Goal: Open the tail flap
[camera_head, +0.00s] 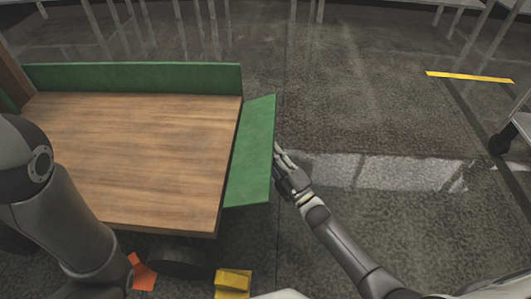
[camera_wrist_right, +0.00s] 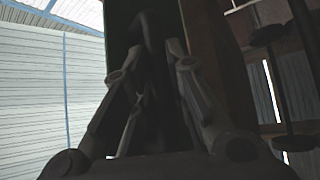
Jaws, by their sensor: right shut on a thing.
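The tail flap (camera_head: 251,155) is a green panel along the right end of the wooden cart bed (camera_head: 135,150). In the head view it leans outward, tilted away from the bed, with its far end apart from the green far side wall. My right gripper (camera_head: 280,155) is shut on the flap's outer edge, about midway along it. In the right wrist view the fingers (camera_wrist_right: 150,75) close around a dark panel that fills the middle. My left arm enters at the left of the head view, but its gripper is out of view.
The green far side wall (camera_head: 135,78) stands upright along the bed. A yellow block (camera_head: 233,283) and an orange piece (camera_head: 142,271) are low at the front. A wheeled frame (camera_head: 503,140) stands at the far right.

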